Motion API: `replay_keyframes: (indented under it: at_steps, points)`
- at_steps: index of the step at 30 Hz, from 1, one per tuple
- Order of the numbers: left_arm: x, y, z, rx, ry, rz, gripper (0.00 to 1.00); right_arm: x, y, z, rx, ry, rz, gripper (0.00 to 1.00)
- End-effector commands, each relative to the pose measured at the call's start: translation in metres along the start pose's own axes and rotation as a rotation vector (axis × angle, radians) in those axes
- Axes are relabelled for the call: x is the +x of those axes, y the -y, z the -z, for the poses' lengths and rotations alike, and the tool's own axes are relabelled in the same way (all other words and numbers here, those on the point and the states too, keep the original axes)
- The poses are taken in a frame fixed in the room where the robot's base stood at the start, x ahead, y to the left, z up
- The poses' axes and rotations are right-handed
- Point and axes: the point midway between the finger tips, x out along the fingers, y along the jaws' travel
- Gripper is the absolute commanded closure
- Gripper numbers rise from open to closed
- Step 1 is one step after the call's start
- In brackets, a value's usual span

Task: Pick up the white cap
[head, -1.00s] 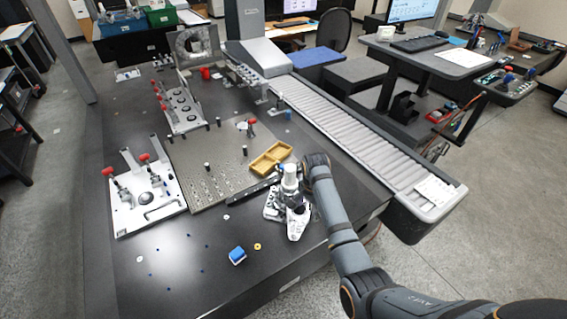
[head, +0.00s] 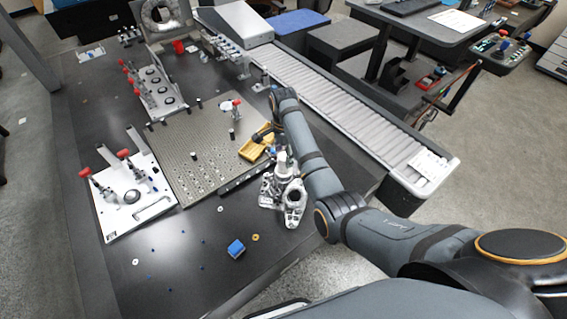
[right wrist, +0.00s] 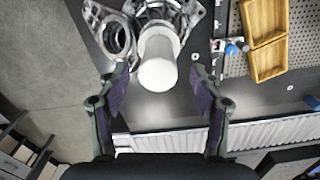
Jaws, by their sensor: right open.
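The white cap (right wrist: 158,64) is a plain pale cylinder, upright on a grey metal casting (right wrist: 120,38) in the right wrist view. In the head view the cap (head: 282,157) shows small at the top of the casting (head: 292,203), close against my arm. My right gripper (right wrist: 166,92) is open and empty. Its two fingers stand apart on either side of the cap's near end in the picture, and I see no contact. In the head view the right gripper (head: 268,134) is partly hidden by its own wrist, just beyond the cap. My left gripper is not in view.
A yellow two-part tray (head: 254,150) lies behind the casting on a perforated plate (head: 185,140). A blue block (head: 236,248) and a yellow ring (head: 255,237) lie in front. A roller conveyor (head: 340,110) runs along the right. The front left table is mostly clear.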

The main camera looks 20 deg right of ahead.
Motion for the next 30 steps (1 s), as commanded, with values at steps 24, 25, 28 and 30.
replay_keyframes:
  at_steps: [24, 25, 28, 30]
  points:
    - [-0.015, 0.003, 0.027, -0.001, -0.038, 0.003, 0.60, 0.052, -0.002, 0.001, 0.000, 0.000, 0.002, 0.58]
    - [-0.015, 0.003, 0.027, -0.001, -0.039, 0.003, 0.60, 0.052, -0.002, 0.001, 0.000, 0.000, 0.002, 0.62]
    - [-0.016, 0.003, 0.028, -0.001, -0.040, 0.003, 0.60, 0.052, -0.002, 0.001, 0.000, 0.000, 0.001, 0.76]
    - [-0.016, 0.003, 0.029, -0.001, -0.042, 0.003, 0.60, 0.052, -0.002, 0.001, 0.000, 0.000, 0.001, 0.83]
